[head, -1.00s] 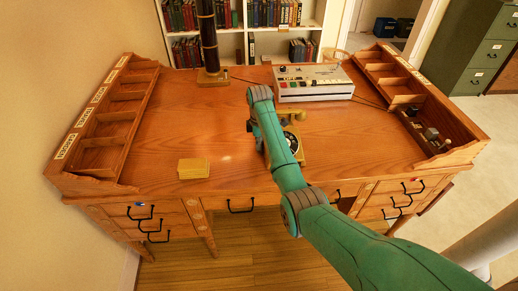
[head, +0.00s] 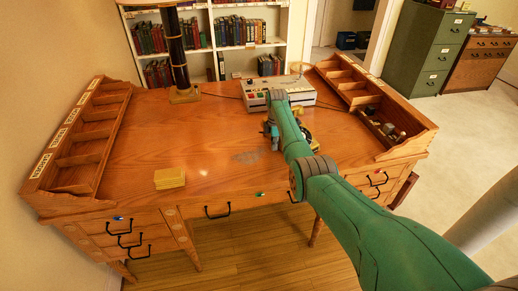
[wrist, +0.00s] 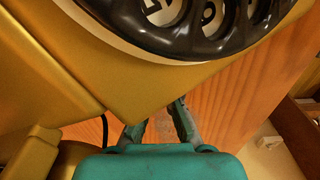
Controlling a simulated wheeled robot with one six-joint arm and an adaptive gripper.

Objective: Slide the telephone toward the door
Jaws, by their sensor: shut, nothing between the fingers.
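The gold telephone (head: 306,132) with a black rotary dial stands on the right part of the desk, largely hidden behind my green arm. In the wrist view its gold body (wrist: 125,85) and dial fill the upper part, very close. My gripper (wrist: 160,118) is shut and empty, low at the telephone's side. Its fingertips are by the body's lower edge; I cannot tell whether they touch it. In the head view my arm hides most of the gripper. The doorway (head: 346,38) is at the back right, beyond the desk.
A grey machine with coloured buttons (head: 256,101) stands close behind the telephone. The right compartment rack (head: 390,152) bounds the desk on that side. A lamp base (head: 184,96) and a yellow pad (head: 170,178) are left. A dull patch (head: 247,157) marks the clear desk middle.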

